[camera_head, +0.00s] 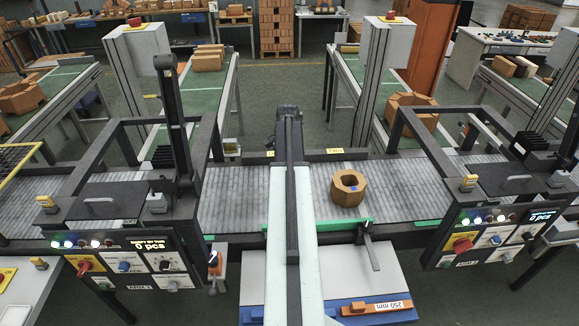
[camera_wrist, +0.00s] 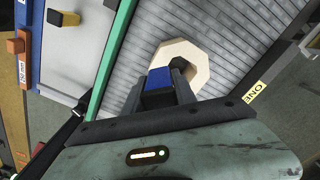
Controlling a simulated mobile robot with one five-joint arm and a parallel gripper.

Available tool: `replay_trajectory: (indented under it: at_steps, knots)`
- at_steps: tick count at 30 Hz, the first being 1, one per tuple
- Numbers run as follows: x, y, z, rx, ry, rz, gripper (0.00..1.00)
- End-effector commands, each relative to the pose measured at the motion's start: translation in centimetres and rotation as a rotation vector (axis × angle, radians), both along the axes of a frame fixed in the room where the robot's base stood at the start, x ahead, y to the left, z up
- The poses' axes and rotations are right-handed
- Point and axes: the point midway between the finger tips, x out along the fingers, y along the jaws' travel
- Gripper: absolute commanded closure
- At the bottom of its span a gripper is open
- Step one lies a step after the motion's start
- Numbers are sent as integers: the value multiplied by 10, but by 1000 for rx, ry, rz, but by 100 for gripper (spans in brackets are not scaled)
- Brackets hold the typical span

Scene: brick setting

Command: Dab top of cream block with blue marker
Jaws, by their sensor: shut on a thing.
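In the wrist view, a cream block (camera_wrist: 195,60), ring-shaped with flat sides and a dark hole, lies on the grey slatted conveyor (camera_wrist: 225,25). My gripper (camera_wrist: 162,96) is shut on a blue marker (camera_wrist: 159,77), a squarish blue and dark piece. The marker overlaps the block's near edge in this view; I cannot tell whether it touches the top. I see no blue on the visible part of the cream block. In the head view my own arm crosses the middle, and neither my gripper nor the cream block shows there.
A green rail (camera_wrist: 105,70) edges the belt. A yellow "ONE" label (camera_wrist: 256,92) sits on the far edge. Black frames with control panels (camera_head: 115,256) (camera_head: 488,238) flank the belt.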

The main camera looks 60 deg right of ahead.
Motion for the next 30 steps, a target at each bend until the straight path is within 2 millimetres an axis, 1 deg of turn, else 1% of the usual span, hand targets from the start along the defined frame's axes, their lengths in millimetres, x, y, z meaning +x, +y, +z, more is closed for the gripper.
replay_trajectory:
  at_steps: [5, 12, 15, 19, 30]
  knots:
    - [0, 0, -15, 0, 0, 0, 93]
    - [0, 0, -46, 0, 0, 0, 93]
    - [0, 0, -56, 0, 0, 0, 93]
    - [-1, 0, -61, 0, 0, -1, 93]
    - [-1, 0, -59, 0, 0, -1, 93]
